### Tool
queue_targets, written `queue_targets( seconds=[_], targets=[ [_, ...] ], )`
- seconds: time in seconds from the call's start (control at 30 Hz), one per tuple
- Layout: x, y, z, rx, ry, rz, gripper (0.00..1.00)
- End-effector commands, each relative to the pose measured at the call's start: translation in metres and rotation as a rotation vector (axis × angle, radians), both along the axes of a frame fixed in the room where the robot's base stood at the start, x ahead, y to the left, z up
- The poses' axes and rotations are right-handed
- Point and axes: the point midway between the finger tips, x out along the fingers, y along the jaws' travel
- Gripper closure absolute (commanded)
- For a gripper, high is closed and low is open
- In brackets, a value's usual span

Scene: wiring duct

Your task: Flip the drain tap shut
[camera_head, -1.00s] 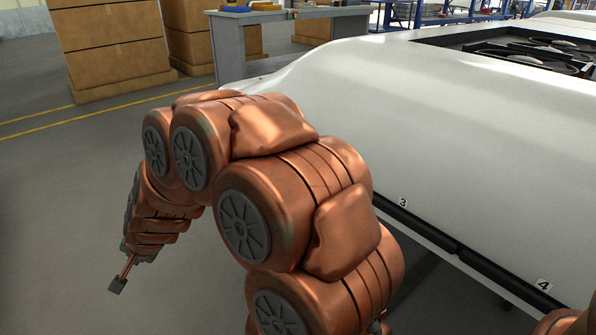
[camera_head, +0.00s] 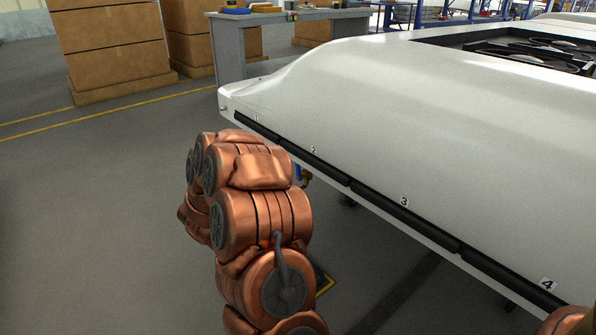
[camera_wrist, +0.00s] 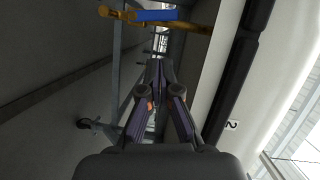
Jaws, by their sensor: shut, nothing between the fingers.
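The drain tap shows at the top of the wrist view as a brass body (camera_wrist: 187,26) with a blue lever handle (camera_wrist: 155,15). The blue lever lies nearly level across the picture, roughly along the brass part. In the head view, a bit of the blue lever (camera_head: 297,172) and brass (camera_head: 306,180) shows under the white housing's edge, just right of my arm. My gripper (camera_wrist: 158,72) is shut and empty in the wrist view. Its tips point toward the tap and appear below the lever, apart from it. In the head view my arm hides the gripper.
The white housing (camera_head: 380,110) with a black edge strip (camera_head: 320,168) and number labels runs along the right. In the wrist view, the strip (camera_wrist: 240,70) is right of my gripper and a grey frame with a caster (camera_wrist: 88,124) is left. Open floor (camera_head: 90,210) lies left.

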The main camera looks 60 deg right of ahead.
Motion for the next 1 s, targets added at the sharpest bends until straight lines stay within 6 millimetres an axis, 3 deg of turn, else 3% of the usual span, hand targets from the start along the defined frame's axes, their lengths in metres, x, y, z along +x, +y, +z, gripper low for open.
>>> queue_targets(
  seconds=[0.1, 0.2, 0.67, 1.0],
  targets=[
    [-0.019, -0.008, 0.002, -0.047, -0.007, -0.065, 1.0],
    [-0.025, -0.011, 0.003, -0.065, -0.008, -0.086, 1.0],
    [-0.026, -0.016, 0.003, -0.067, -0.008, -0.09, 1.0],
    [-0.028, -0.055, 0.0, -0.07, -0.008, -0.091, 1.0]
  ],
)
